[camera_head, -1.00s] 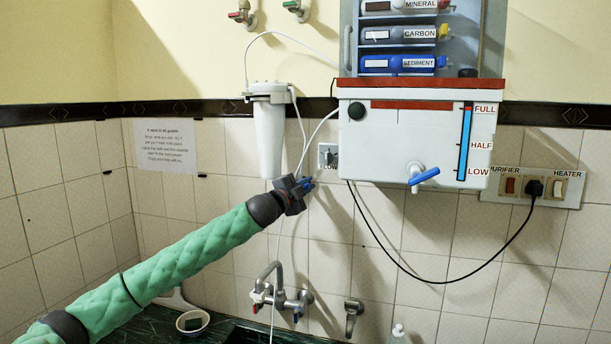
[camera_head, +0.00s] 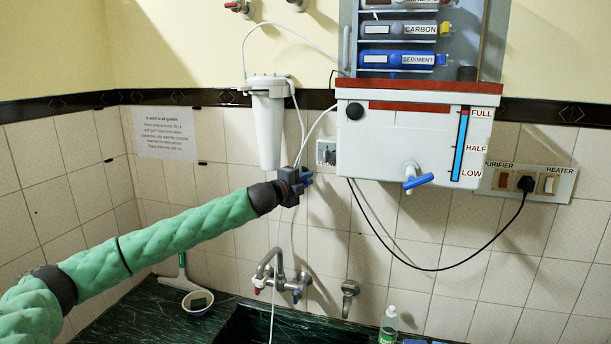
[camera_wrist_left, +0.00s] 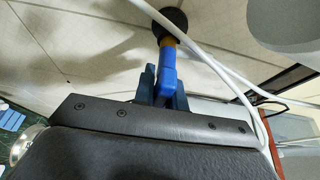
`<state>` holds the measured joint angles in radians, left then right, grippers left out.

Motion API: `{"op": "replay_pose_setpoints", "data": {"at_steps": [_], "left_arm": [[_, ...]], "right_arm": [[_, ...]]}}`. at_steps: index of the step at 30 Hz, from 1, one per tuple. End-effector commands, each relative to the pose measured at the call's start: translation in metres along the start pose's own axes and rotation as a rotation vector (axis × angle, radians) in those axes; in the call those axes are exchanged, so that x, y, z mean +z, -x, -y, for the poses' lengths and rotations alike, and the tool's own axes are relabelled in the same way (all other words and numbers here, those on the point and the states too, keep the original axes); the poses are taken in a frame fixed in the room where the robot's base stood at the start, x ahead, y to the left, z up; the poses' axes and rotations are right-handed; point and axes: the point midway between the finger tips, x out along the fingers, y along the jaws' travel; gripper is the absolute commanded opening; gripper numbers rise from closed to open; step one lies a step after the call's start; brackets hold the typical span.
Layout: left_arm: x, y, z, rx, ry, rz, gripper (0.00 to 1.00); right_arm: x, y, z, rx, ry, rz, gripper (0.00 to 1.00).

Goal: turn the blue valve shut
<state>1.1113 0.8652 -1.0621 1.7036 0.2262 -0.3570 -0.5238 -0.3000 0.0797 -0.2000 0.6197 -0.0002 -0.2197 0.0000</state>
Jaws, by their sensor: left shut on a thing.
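The blue valve (camera_wrist_left: 168,68) shows in the left wrist view as a blue lever with a yellow part and a dark round end beyond it. My left gripper (camera_wrist_left: 163,92) has its fingers on both sides of the lever and is shut on it. In the head view, my left gripper (camera_head: 300,181) is at the wall below the white filter canister, left of the purifier tank. Only a small blue part shows at its tip, and the rest of the valve is hidden. My right gripper is not in view.
The white purifier tank (camera_head: 400,140) hangs on the right, with a blue-handled tap (camera_head: 418,181). The white filter canister (camera_head: 268,125) and thin tubes are close to my left gripper. A wall faucet (camera_head: 278,278) is below. A bowl (camera_head: 197,302) and a bottle (camera_head: 389,325) stand on the dark counter.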

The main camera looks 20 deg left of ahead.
Motion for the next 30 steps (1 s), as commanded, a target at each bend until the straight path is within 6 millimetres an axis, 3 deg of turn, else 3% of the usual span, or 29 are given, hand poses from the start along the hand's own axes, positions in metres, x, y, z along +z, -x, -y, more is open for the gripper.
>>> {"op": "replay_pose_setpoints", "data": {"at_steps": [16,17,20,30], "left_arm": [[-0.0006,0.0000,-0.0023,0.009,-0.020,-0.001,0.00],[-0.0006,0.0000,-0.0023,0.009,-0.020,-0.001,0.17],[-0.0005,0.0000,-0.0021,0.009,-0.020,-0.001,0.35],[0.0001,0.0026,-0.0022,0.008,-0.019,0.000,0.35]], "right_arm": [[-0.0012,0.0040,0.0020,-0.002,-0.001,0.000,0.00],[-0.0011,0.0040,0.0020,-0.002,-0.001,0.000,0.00],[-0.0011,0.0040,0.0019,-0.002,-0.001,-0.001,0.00],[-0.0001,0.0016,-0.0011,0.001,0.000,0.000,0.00]]}}
